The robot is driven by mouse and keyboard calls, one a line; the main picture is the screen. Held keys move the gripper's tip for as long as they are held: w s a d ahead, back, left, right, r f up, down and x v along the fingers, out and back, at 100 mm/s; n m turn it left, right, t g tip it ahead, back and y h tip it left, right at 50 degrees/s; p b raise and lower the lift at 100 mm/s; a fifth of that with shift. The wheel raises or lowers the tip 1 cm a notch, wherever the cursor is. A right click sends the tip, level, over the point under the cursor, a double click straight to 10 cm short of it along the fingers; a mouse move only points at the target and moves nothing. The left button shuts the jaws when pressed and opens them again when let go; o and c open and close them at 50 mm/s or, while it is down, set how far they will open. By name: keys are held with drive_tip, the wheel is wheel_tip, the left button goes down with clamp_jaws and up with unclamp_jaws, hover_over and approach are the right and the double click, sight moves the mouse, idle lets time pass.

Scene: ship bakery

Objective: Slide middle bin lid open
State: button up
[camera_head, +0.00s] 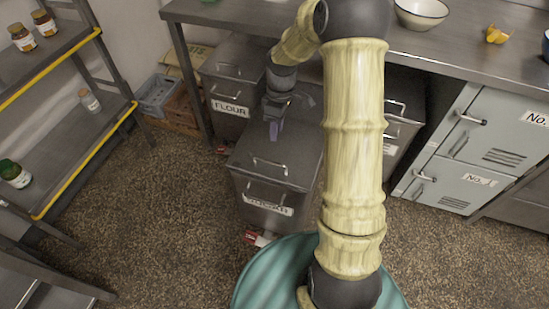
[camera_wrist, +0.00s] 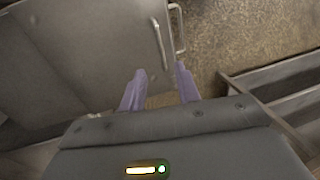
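The middle bin (camera_head: 262,207) is a dark grey metal box under the counter, with a label on its front that I cannot read clearly. Its flat lid (camera_head: 290,145) lies over the top and has a bar lid handle (camera_head: 269,165) near the front edge. In the wrist view the lid (camera_wrist: 80,50) fills the upper left, with the lid handle (camera_wrist: 158,45) beyond my fingertips. My gripper (camera_head: 275,131) is over the rear left part of the lid. Its two purple fingers (camera_wrist: 161,72) are apart with nothing between them. Contact with the lid cannot be told.
The flour bin (camera_head: 228,105) stands to the left, and another bin (camera_head: 402,125) stands partly behind my arm to the right. The counter (camera_head: 450,45) overhangs the bins. Grey lockers (camera_head: 470,155) stand at right, shelving (camera_head: 70,105) at left.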

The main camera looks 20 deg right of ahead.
drive_tip(key=f, duration=0.3)
drive_tip(key=s+a+f+b, duration=0.1)
drive_tip(key=f, duration=0.3)
drive_tip(key=f+b, duration=0.1)
drive_tip(key=f, duration=0.3)
drive_tip(key=shift+s+a+f, duration=0.2)
drive_tip(key=shift+s+f, duration=0.05)
drive_tip(key=shift+s, duration=0.15)
clamp_jaws()
